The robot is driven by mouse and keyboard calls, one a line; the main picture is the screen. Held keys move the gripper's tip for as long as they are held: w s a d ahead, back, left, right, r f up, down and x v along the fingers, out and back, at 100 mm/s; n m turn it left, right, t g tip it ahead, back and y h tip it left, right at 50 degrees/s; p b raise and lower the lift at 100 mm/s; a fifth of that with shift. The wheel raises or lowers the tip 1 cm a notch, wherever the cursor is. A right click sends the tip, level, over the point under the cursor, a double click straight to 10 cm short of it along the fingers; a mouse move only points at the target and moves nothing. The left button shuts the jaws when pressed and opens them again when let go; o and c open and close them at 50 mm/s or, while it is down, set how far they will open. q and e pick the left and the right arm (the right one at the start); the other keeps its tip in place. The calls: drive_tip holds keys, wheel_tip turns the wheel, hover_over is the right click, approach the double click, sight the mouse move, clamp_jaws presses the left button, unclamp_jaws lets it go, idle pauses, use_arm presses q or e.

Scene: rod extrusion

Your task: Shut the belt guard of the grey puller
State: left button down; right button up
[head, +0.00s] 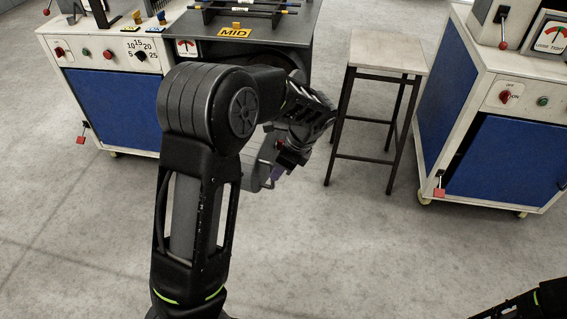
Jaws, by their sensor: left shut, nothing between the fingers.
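I cannot make out a belt guard, and I cannot tell which machine, if any, is the grey puller. A dark grey bench (293,36) with black rails and a yellow MID sign stands at the top middle, partly behind my left arm. My left gripper (266,180) is shut and empty, in front of and below this bench, partly hidden by my own arm. Only a dark piece of my right arm shows at the bottom right corner; its gripper is out of view.
A stool (390,54) stands right of my left gripper. A white and blue cabinet (115,107) with knobs is at the left, joining the bench. Another cabinet (512,160) with a red switch and a gauge is at the right. The grey floor in front is clear.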

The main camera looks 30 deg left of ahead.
use_arm(q)
wheel_tip(320, 180, down, 2)
hover_over(254, 182)
drive_tip(key=d, duration=0.2)
drive_tip(key=shift+w+d+f, duration=0.1)
drive_tip(key=shift+w+f, duration=0.05)
drive_tip(key=shift+w, duration=0.2)
